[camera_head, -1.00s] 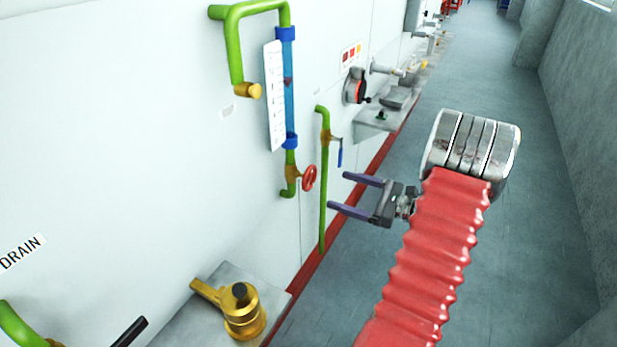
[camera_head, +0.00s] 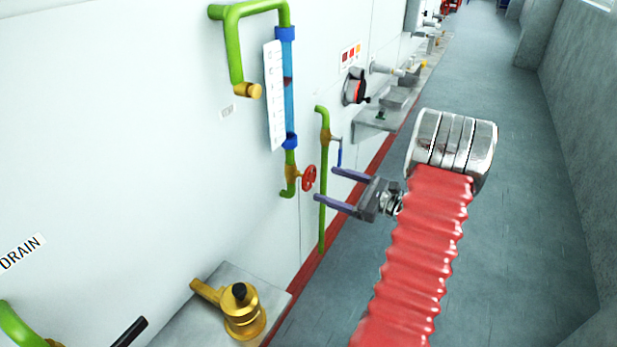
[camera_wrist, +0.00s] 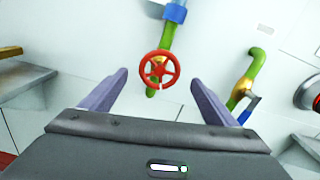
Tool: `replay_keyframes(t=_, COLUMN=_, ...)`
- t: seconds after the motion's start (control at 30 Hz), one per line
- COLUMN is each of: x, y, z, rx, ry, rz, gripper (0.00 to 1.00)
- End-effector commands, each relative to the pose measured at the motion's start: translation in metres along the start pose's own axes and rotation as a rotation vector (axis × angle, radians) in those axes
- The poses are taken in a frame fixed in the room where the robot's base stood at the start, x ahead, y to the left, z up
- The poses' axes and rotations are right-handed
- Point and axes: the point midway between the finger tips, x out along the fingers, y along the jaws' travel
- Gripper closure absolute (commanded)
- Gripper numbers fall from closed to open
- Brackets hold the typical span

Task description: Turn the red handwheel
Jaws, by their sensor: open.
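The red handwheel (camera_head: 309,178) sits on a brass valve (camera_head: 291,174) at the lower end of a green pipe with a blue sight tube, on the white wall. In the wrist view the handwheel (camera_wrist: 159,69) shows face-on, ahead of my gripper and between the lines of its two fingers, a little beyond the tips. My gripper (camera_head: 325,184) is open and empty, its purple fingers pointing left at the handwheel. In the wrist view my gripper (camera_wrist: 158,76) has its fingers spread wide on both sides. No contact with the wheel shows.
A green pipe with a blue-handled valve (camera_head: 338,152) runs down just right of the handwheel, close to my fingers. A brass fitting (camera_head: 243,312) stands on a grey ledge at lower left. The grey floor (camera_head: 520,200) at right is clear.

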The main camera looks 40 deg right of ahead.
Motion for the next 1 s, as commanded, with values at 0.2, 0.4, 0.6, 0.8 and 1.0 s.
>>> replay_keyframes(t=0.2, x=0.036, y=0.001, z=0.0, rx=0.0, ry=0.0, rz=0.004, gripper=0.18)
replay_keyframes(t=0.4, x=0.065, y=0.001, z=0.0, rx=0.0, ry=0.0, rz=0.002, gripper=0.18)
replay_keyframes(t=0.6, x=0.082, y=0.0, z=0.0, rx=0.0, ry=0.0, rz=0.001, gripper=0.18)
replay_keyframes(t=0.8, x=0.085, y=0.0, z=0.0, rx=0.0, ry=0.0, rz=0.0, gripper=0.18)
replay_keyframes(t=1.0, x=0.084, y=0.0, z=0.0, rx=0.0, ry=0.0, rz=0.0, gripper=0.23)
